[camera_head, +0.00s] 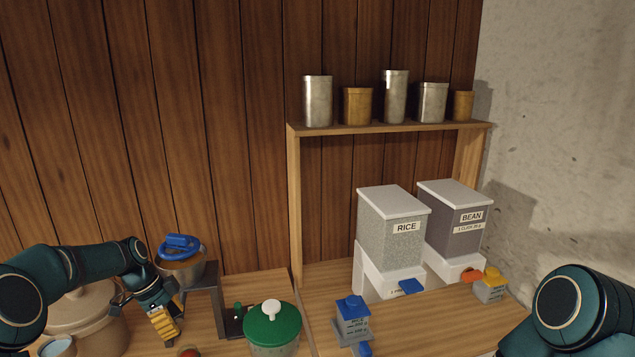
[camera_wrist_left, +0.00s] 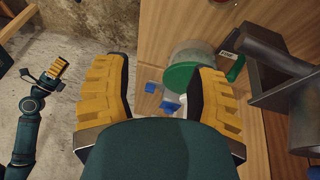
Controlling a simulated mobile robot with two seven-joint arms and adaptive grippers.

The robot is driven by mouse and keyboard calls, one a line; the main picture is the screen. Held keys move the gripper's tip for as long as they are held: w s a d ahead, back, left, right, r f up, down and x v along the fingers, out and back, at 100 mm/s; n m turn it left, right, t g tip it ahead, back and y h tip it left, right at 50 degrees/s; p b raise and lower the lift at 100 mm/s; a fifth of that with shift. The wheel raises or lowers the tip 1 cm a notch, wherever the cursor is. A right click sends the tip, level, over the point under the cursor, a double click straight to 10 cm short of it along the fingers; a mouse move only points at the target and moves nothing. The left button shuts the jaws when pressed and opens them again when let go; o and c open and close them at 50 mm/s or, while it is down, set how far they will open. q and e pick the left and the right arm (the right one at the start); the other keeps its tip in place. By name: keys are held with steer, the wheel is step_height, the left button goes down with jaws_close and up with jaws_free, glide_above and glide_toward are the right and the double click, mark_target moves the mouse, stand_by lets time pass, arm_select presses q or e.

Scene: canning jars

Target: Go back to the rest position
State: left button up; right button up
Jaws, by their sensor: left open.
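My left gripper (camera_head: 166,321) is low at the left in the head view, over the table, left of the green-lidded jar (camera_head: 273,328). In the left wrist view its two yellow fingers (camera_wrist_left: 158,75) stand wide apart with nothing between them. The green lid also shows beyond the fingers in that view (camera_wrist_left: 183,76). My right arm enters at the lower right of the head view, with its gripper out of frame. The right gripper (camera_wrist_left: 58,68) shows small at the left of the left wrist view; its opening is unclear.
A grey stand (camera_head: 207,289) with a bowl and blue-handled tool is beside the left gripper. A beige pot (camera_head: 85,310) is at left. RICE (camera_head: 392,225) and BEAN (camera_head: 457,218) dispensers stand at right, with blue-lidded (camera_head: 352,322) and yellow-lidded (camera_head: 490,288) containers in front. Canisters line the shelf (camera_head: 390,128).

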arm_select(q)
steer(key=s+d+f+n+b, duration=0.2)
steer(key=s+d+f+n, duration=0.1)
steer(key=d+f, duration=0.55)
steer(key=s+d+f+n+b, duration=0.1)
steer(key=s+d+f+n, duration=0.25)
steer(key=d+f, duration=0.5)
steer(key=s+d+f+n+t+b, duration=0.1)
steer(key=s+d+f+n, duration=0.3)
steer(key=s, duration=0.5)
steer(key=s+d+f+n+b, duration=0.2)
steer(key=s+d+f+n, duration=0.3)
steer(key=s, duration=0.4)
steer(key=shift+d+f+t+y, duration=0.15)
steer(key=shift+f+t+y, duration=0.2)
steer(key=shift+f, duration=0.35)
